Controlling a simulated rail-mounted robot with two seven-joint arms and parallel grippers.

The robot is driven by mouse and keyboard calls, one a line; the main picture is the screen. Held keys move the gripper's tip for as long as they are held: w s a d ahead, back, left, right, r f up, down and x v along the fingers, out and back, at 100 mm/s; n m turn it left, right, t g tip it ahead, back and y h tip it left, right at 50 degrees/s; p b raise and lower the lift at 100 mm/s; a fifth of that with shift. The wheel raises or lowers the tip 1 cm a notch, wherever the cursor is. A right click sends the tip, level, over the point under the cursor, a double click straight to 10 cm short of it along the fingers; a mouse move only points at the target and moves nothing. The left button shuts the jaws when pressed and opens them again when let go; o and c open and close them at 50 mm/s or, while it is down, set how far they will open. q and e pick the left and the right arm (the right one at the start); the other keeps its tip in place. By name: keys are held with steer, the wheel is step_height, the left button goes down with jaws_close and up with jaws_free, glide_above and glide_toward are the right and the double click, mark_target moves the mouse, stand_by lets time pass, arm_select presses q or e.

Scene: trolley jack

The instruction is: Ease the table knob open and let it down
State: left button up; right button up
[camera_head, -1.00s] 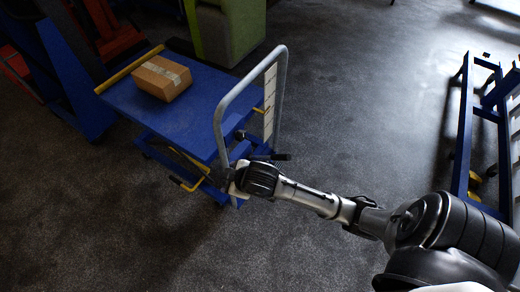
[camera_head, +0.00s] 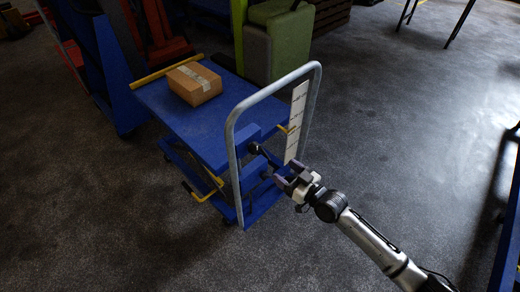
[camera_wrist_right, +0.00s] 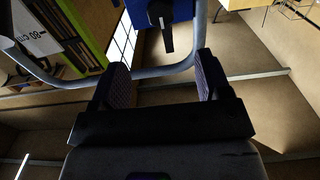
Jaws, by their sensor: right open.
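The blue lift table (camera_head: 182,118) stands left of centre, with a grey tubular push handle (camera_head: 233,160) at its near end. A dark knob (camera_head: 256,148) sits on a blue block inside the handle frame. In the right wrist view the knob shows as a black lever (camera_wrist_right: 166,36) on a blue block, ahead of the fingers. My right gripper (camera_head: 279,174) is open and empty, close to the handle and apart from the knob. In the wrist view its two fingers (camera_wrist_right: 163,82) are spread, with nothing between them. My left gripper is out of view.
A cardboard box (camera_head: 194,84) lies on the table top. A white label strip (camera_head: 296,122) hangs on the handle's right side. Yellow bars (camera_head: 196,193) show at the table's lower side. A green cabinet (camera_head: 283,42) stands behind. The floor right of the table is free.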

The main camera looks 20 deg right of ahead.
mark_target(257, 150)
steer(key=b+x, duration=0.4)
steer(key=x, duration=0.7)
steer(key=shift+w+a+f, duration=0.1)
steer(key=shift+w+f, duration=0.05)
steer(key=shift+w, duration=0.15)
steer(key=shift+b+x, duration=0.35)
steer(key=shift+x, duration=0.55)
steer(key=shift+c, duration=0.4)
steer(key=c, duration=0.8)
steer(key=shift+c, duration=0.2)
